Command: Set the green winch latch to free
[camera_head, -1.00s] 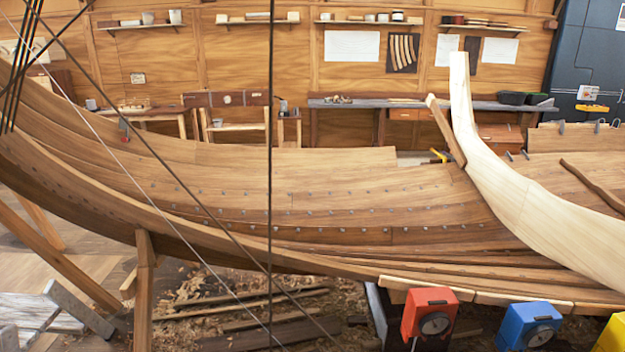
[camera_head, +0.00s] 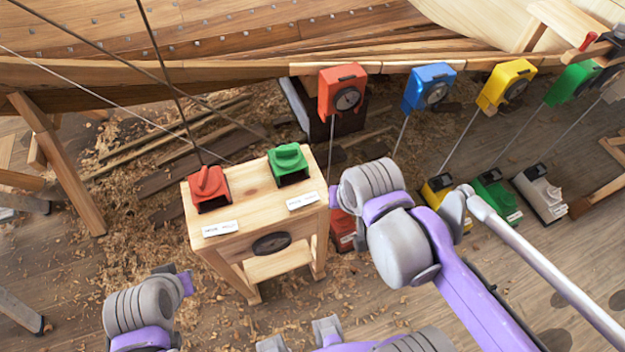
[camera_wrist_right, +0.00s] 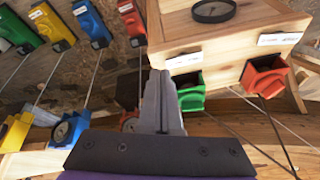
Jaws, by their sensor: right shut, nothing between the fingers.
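The green winch latch (camera_head: 287,163) is a green housing with a dark front opening on the right of a wooden stand's top (camera_head: 258,205). A white label in front of it is too small to read, and its setting cannot be told. In the right wrist view the green housing (camera_wrist_right: 190,98) is upside down, just right of my fingers and partly behind them. My right gripper (camera_wrist_right: 160,78) is shut and empty; contact with the housing cannot be told. In the head view the right hand is mostly hidden behind its own arm. My left arm is at the lower left; its gripper is not visible.
A red housing (camera_head: 209,188) sits left of the green one on the stand. A dark round dial (camera_head: 271,243) is on the stand's front. Coloured boxes with dials hang along the hull; cables run down to floor units, including another green one (camera_head: 495,197). Dark lines cross nearby.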

